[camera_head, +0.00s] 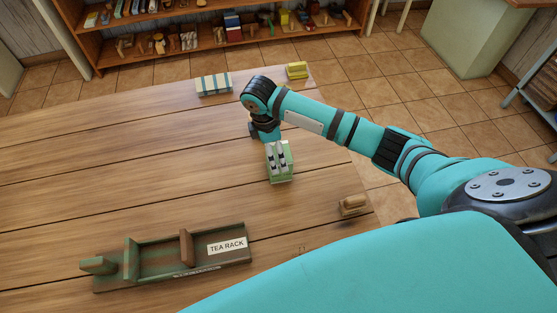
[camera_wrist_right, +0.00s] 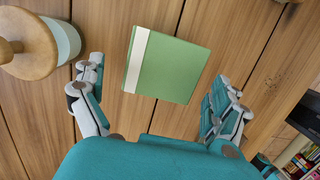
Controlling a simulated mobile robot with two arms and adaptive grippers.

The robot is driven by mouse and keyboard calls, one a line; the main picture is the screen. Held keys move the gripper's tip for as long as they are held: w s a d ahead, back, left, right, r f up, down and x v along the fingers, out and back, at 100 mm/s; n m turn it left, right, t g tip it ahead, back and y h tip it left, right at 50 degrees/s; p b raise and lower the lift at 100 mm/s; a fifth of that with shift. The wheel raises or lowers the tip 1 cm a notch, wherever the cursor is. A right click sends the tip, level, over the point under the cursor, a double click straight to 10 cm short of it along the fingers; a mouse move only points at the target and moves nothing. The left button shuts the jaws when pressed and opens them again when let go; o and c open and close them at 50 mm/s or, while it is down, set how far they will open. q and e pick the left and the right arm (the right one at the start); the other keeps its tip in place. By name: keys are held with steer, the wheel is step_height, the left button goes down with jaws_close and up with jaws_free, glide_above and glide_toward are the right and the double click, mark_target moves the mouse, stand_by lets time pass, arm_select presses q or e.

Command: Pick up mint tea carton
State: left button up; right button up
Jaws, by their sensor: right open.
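The mint tea carton, a green box (camera_head: 281,175) with a pale stripe, sits on the wooden table right of its middle. My right gripper (camera_head: 277,154) points down over it, and its fingers partly cover the box. In the right wrist view the green carton (camera_wrist_right: 178,62) shows whole, with its white stripe on the left. There the right gripper's (camera_wrist_right: 158,74) fingers are open, spread to the left and right of the carton with gaps on both sides. My left gripper is not in view.
A wooden tea rack (camera_head: 222,262) stands at front left. A striped box (camera_head: 213,86) and a yellow box (camera_head: 297,70) sit at the table's far edge. A small wooden object (camera_head: 353,205) is near the right edge. The table's left middle is clear.

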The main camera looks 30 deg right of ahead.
steer(key=shift+s+f, duration=0.15)
steer(key=shift+f, duration=0.35)
steer(key=f, duration=0.1)
steer(key=f+p, duration=0.1)
steer(key=f, duration=0.1)
steer(key=shift+s+d+f, duration=0.15)
steer(key=shift+d+f, duration=0.15)
steer(key=shift+d, duration=0.1)
steer(key=shift+d+f, duration=0.1)
steer(key=shift+f, duration=0.4)
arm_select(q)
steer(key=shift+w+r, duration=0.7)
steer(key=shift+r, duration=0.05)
arm_select(e)
steer(key=c, duration=1)
